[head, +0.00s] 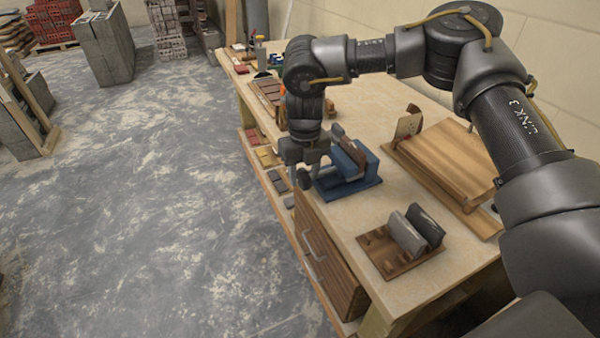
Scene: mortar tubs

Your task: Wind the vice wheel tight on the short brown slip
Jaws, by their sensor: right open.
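A blue vice (365,183) stands on the workbench (378,212). A brown slip (350,157) sits tilted between its jaws; I cannot tell how tightly it is held. A small dark wheel (304,180) shows at the vice's left side, by the bench's front edge. My right gripper (304,163) points down just above the wheel, open. Its fingertips are small and dark here, so I cannot tell whether they touch the wheel. My right wrist hides part of the bench behind the vice. My left gripper is not in view.
A wooden rack (380,250) holding grey slips (407,235) stands nearer on the bench. A wooden block on a board (455,160) lies right of the vice. Drawers (325,250) and a low shelf with coloured slips (268,157) are under the bench edge. Open floor lies left.

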